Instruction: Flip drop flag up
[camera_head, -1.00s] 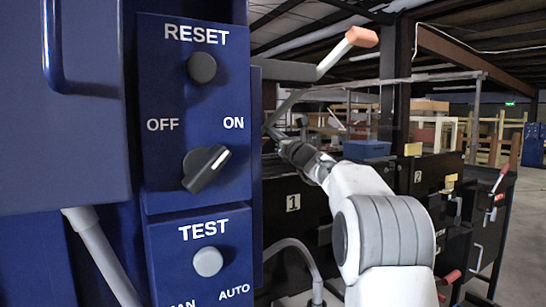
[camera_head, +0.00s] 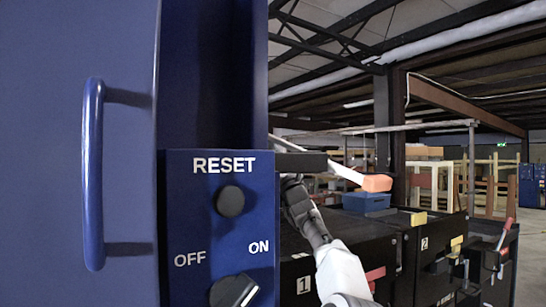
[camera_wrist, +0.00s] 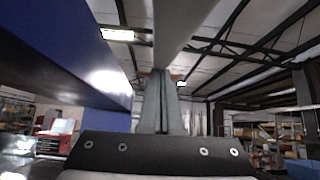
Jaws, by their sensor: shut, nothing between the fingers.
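The drop flag is a pale lever with an orange end (camera_head: 376,183), to the right of the blue control panel in the head view. There it slopes down to the right from a dark bar. My gripper (camera_wrist: 163,100) is shut and empty, its fingers pointing away from the wrist camera. In the head view my arm rises from the lower right to just below the dark bar, and the fingertips are hidden there. A pale, broad shape fills the top middle of the wrist view above the fingers; I cannot tell whether it is the flag. I cannot tell whether the gripper touches the flag.
The blue control panel (camera_head: 218,215) carries a RESET button (camera_head: 230,201) and an OFF/ON knob (camera_head: 234,291). A blue door with a handle (camera_head: 93,175) stands at left. Black numbered units and a blue box (camera_head: 366,201) are behind my arm.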

